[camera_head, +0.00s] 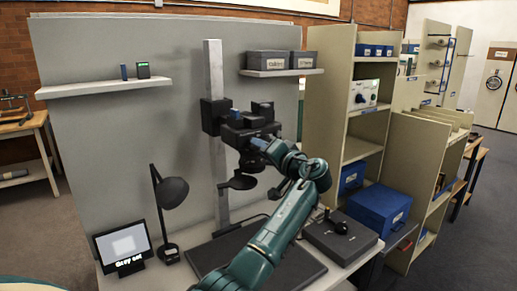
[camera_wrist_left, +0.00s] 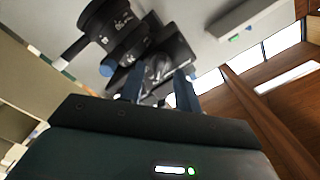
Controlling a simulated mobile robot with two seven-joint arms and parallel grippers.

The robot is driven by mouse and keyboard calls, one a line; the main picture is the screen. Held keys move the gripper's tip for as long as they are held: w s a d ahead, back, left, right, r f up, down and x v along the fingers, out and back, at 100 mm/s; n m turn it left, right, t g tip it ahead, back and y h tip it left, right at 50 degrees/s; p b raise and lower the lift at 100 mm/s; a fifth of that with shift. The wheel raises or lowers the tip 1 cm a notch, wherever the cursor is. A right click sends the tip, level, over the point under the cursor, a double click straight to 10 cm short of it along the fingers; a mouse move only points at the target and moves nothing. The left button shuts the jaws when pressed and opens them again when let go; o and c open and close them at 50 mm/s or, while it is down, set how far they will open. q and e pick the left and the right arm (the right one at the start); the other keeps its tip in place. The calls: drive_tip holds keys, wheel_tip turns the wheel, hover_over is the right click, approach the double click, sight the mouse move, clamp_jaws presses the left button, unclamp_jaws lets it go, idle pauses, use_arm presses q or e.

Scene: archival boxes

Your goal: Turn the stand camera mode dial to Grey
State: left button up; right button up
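The black stand camera (camera_head: 245,130) is mounted on a pale upright column. My left arm reaches up to it from below, and my left gripper (camera_head: 262,146) is at its right side, partly hidden by the wrist. In the left wrist view, the two blue fingers (camera_wrist_left: 159,90) stand apart, with a dark grey knob-like part (camera_wrist_left: 158,66) of the camera just beyond or between them. I cannot tell whether they touch it. This part may be the mode dial; its markings are not readable. The small screen (camera_head: 123,248) reads "Grey set". My right gripper is not in view.
A desk lamp (camera_head: 168,192) stands left of the dark copy board (camera_head: 225,250). A black box with a knob (camera_head: 340,238) is to the right. A shelf with two grey boxes (camera_head: 267,63) hangs behind the camera. Tall shelving (camera_head: 335,95) stands on the right.

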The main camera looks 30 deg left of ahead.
use_arm(q)
drive_tip(key=b+v, duration=0.1)
drive_tip(key=v, duration=0.9)
drive_tip(key=shift+s+d+b, duration=0.15)
drive_tip(key=shift+d+b, duration=0.2)
drive_tip(key=shift+b, duration=0.05)
